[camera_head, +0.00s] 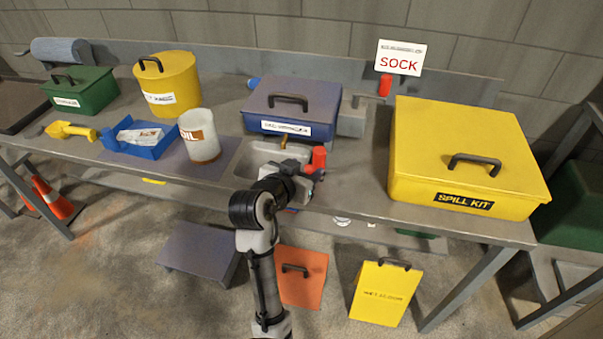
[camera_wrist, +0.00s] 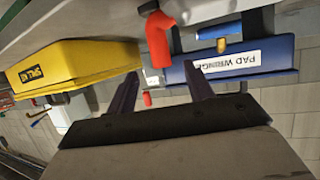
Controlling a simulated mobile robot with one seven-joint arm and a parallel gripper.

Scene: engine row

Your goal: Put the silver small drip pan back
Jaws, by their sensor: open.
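A light grey, silver-looking shallow pan (camera_head: 254,157) lies on the bench in front of the blue lidded box, and I take it for the small drip pan. My arm covers its front right part. A small brass-coloured piece (camera_head: 283,142) shows at its back edge. My gripper (camera_head: 300,166) is over the right side of the pan, close to a red elbow-shaped part (camera_head: 319,158). In the wrist view my gripper (camera_wrist: 160,88) has its fingers apart with nothing held between them. I cannot tell the pan apart in the wrist view.
The blue box (camera_head: 290,108) stands behind the pan, a white oil container (camera_head: 199,136) on a mat to its left. A yellow spill kit (camera_head: 465,150) fills the right end. A grey block (camera_head: 352,118) stands beside the blue box. Bench room is free left of the spill kit.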

